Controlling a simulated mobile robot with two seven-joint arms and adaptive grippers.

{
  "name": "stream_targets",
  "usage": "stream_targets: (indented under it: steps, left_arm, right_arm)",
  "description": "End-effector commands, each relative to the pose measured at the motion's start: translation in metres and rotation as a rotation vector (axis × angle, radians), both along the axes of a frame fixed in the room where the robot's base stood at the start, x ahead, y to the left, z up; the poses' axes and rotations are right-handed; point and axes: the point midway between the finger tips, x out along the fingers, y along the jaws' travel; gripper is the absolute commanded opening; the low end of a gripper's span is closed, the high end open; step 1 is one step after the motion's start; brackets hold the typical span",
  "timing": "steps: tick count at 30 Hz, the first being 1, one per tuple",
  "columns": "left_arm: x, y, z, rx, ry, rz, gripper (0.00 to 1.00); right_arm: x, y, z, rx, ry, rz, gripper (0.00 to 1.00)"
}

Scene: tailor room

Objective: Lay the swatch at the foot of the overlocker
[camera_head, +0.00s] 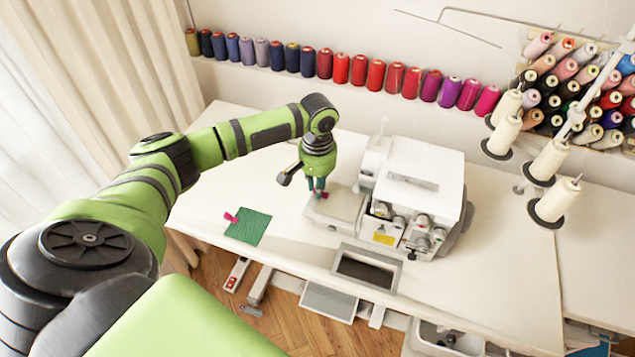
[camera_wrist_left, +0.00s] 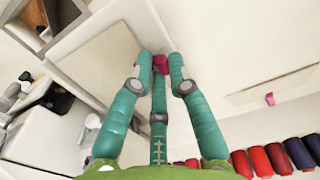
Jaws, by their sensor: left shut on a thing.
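A green square swatch (camera_head: 248,226) lies flat on the white table near its front edge, left of the overlocker. A small magenta piece (camera_head: 230,217) sits at its left corner. The white overlocker (camera_head: 418,180) stands at the middle of the table, with a flat pale plate (camera_head: 337,206) at its left side. My left gripper (camera_head: 317,194) points down over this plate, apart from the swatch. It is shut on a small magenta piece (camera_wrist_left: 160,64), seen between its fingertips in the left wrist view. Whether that piece touches the plate I cannot tell. My right gripper is out of view.
A row of colored thread spools (camera_head: 340,69) lines the back wall. Cream thread cones (camera_head: 550,159) stand right of the overlocker. A dark recessed tray (camera_head: 366,269) is at the table's front edge. The left wrist view also shows a small pink thing (camera_wrist_left: 270,98) on a white surface.

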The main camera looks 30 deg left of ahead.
Motion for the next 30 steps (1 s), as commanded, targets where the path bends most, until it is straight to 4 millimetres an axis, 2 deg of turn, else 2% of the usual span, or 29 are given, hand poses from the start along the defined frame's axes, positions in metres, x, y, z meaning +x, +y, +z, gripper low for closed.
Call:
stream_targets:
  steps: [2, 3, 4, 5, 17, 20, 30]
  left_arm:
    - [0.000, 0.000, 0.000, 0.000, 0.000, 0.000, 0.06]
    - [0.000, 0.000, 0.000, 0.000, 0.000, 0.000, 0.26]
    - [0.000, 0.000, 0.000, 0.000, 0.000, 0.000, 0.38]
    - [0.000, 0.000, 0.000, 0.000, 0.000, 0.000, 0.46]
    - [0.001, 0.000, 0.005, -0.001, -0.002, 0.000, 0.46]
    - [0.001, 0.000, 0.017, -0.001, -0.003, 0.000, 0.46]
    - [0.001, 0.000, 0.087, -0.001, -0.005, -0.001, 0.46]
  right_arm:
    - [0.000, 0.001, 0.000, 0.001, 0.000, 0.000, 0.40]
    - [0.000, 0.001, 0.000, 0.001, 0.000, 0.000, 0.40]
    - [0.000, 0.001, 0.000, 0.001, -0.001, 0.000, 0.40]
    - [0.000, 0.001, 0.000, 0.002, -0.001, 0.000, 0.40]
    - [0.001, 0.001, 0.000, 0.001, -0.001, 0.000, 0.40]
    - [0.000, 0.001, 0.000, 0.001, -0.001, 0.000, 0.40]
    - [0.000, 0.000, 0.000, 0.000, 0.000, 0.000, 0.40]
